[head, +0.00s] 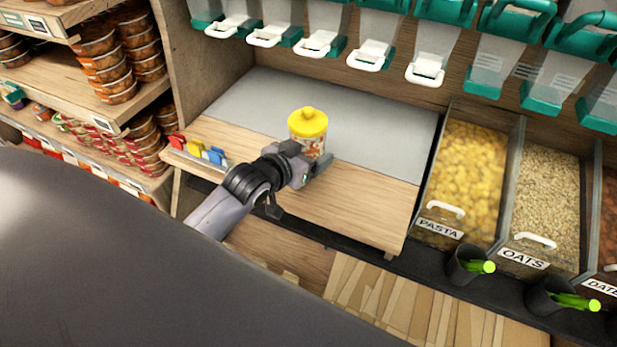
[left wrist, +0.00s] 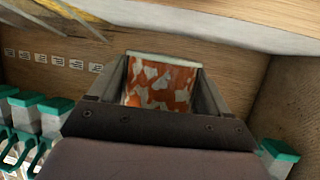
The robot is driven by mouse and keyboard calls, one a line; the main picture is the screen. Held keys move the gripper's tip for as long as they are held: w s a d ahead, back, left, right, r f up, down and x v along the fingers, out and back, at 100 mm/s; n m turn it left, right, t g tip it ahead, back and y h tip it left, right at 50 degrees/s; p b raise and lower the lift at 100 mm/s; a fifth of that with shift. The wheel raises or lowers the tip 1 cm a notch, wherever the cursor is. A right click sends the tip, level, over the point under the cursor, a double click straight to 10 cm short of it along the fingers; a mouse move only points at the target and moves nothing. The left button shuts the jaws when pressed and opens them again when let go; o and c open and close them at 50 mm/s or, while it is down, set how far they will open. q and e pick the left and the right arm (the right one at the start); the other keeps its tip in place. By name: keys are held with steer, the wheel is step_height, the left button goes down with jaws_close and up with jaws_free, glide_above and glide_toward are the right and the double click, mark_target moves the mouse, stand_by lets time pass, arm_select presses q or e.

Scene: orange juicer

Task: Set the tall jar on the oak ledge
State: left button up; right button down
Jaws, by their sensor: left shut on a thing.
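The tall jar (head: 309,129) has a yellow knobbed lid and a white body with an orange-brown pattern. It stands upright over the oak ledge (head: 345,210), near the border with the grey surface behind. I cannot tell whether its base touches the ledge. My left gripper (head: 312,165) is shut on the jar from the front, its fingers on either side. In the left wrist view the jar's patterned body (left wrist: 160,84) sits between the two fingers (left wrist: 158,95). The gripper hides part of its lower body. My right gripper is not in view.
A grey mat (head: 380,125) covers the back of the ledge. Red, yellow and blue clips (head: 195,150) sit at its left edge. Dispensers with white handles (head: 318,43) hang above. The pasta bin (head: 466,180) and oats bin (head: 543,200) stand right. The ledge's front right is clear.

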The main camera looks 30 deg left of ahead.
arm_select(q)
step_height(320, 180, down, 6)
steer(key=shift+f+b, duration=0.1)
steer(key=shift+b, duration=0.45)
steer(key=shift+f, duration=0.3)
steer(key=shift+f, duration=0.1)
steer(key=o, duration=0.7)
steer(key=shift+f, duration=0.2)
steer(key=o, duration=0.4)
steer(key=shift+r, duration=0.15)
